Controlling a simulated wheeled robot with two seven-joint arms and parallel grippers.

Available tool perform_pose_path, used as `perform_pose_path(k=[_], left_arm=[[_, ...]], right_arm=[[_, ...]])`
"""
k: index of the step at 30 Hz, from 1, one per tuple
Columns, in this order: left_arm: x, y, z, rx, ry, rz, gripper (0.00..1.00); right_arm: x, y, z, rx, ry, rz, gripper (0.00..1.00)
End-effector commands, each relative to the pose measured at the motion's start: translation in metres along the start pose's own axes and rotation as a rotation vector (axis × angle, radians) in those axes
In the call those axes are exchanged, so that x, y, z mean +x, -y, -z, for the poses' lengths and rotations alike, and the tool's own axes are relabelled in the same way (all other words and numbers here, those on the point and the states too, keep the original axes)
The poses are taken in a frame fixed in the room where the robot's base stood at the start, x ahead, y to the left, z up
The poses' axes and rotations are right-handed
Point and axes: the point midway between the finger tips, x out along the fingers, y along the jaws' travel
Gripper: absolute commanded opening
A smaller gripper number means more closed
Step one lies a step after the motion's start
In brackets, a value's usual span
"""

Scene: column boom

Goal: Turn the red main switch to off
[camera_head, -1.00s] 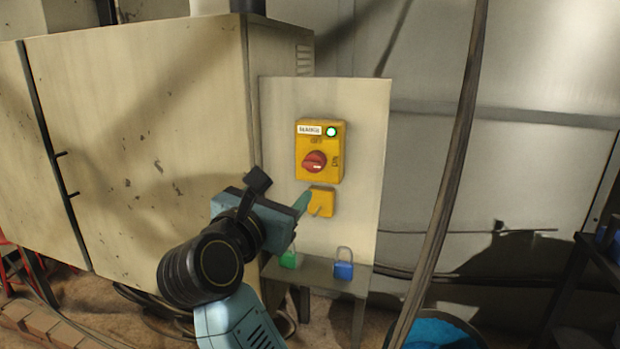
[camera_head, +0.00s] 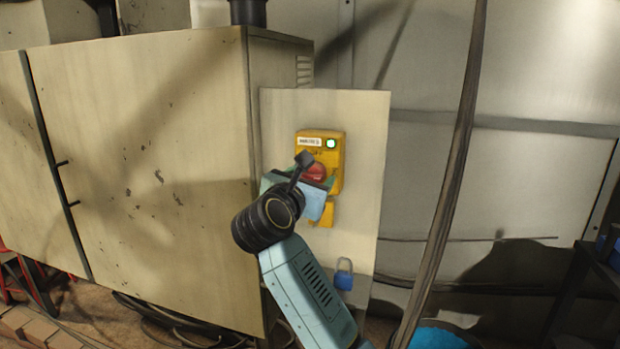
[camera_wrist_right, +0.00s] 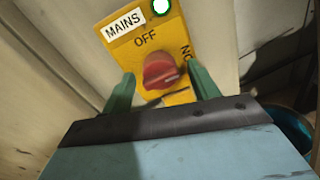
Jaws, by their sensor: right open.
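The red switch knob (camera_head: 315,173) sits on a yellow box (camera_head: 336,148) fixed to a pale upright panel. In the head view my right gripper (camera_head: 308,180) partly covers the box. My left gripper is not in view.
A smaller yellow part (camera_head: 325,213) is below the box. A large beige cabinet (camera_head: 150,170) stands left, and a thick cable (camera_head: 450,180) hangs at the right. A blue bucket (camera_head: 445,335) is at the bottom right.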

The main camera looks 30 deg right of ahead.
Motion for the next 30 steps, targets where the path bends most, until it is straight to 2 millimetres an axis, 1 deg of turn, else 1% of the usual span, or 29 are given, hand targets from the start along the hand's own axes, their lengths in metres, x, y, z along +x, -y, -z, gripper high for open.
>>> perform_pose_path(k=[5,6,15,23,27,30], left_arm=[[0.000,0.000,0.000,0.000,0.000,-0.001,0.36],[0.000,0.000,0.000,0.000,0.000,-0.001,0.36],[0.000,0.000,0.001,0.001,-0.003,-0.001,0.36],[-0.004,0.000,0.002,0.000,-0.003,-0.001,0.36],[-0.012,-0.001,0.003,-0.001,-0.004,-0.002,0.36],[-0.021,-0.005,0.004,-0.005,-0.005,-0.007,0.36]], right_arm=[[0.000,0.000,0.000,0.000,0.000,0.000,0.60],[0.000,0.000,0.000,0.000,0.000,0.000,0.57],[0.000,0.000,0.000,-0.001,0.000,0.000,0.18],[-0.001,0.000,0.000,-0.025,0.000,-0.001,0.18],[-0.001,-0.001,-0.001,-0.080,0.001,-0.002,0.17],[-0.001,-0.001,-0.001,-0.143,0.004,-0.002,0.17]])
